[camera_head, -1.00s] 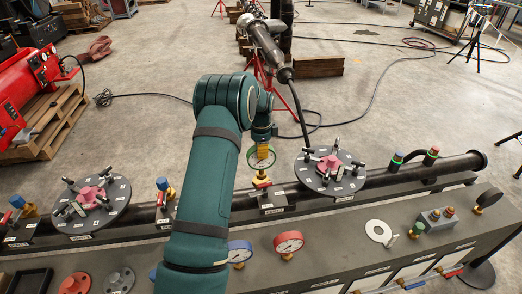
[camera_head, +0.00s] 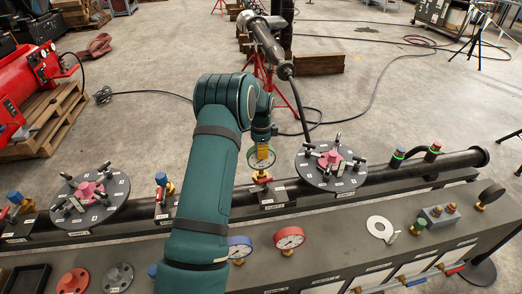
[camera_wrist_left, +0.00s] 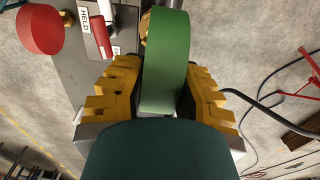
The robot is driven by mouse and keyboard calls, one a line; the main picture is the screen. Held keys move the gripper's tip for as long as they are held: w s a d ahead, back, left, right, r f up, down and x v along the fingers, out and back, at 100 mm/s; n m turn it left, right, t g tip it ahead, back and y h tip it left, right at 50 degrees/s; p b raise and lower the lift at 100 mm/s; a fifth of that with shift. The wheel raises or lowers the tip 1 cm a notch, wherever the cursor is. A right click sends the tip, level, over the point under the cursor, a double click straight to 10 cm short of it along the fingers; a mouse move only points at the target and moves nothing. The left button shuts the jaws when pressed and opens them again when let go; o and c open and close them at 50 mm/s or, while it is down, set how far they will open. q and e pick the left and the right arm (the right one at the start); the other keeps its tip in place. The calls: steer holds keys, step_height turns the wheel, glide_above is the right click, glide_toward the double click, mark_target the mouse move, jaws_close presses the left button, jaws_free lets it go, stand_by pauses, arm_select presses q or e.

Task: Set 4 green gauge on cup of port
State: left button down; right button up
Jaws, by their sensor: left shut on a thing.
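My left gripper (camera_head: 262,141) is shut on the green gauge (camera_head: 261,157), a round white dial in a green case. In the left wrist view the green case (camera_wrist_left: 168,60) sits between the two yellow finger pads. Just below the gauge is a port with a brass fitting and red handle (camera_head: 262,179) on the dark pipe. The gauge's lower end and the cup nearly meet; I cannot tell if they touch. My right gripper is not in view.
Dark flanged discs stand on the pipe to the left (camera_head: 88,198) and right (camera_head: 331,167). The front bench carries a blue gauge (camera_head: 240,249), a red gauge (camera_head: 289,238) and a pale ring (camera_head: 380,228). A red stand (camera_head: 285,92) is behind.

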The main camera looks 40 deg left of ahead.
arm_select(q)
steer(key=c, duration=0.8)
jaws_free()
steer(key=shift+o, duration=0.2)
step_height(320, 180, up, 12)
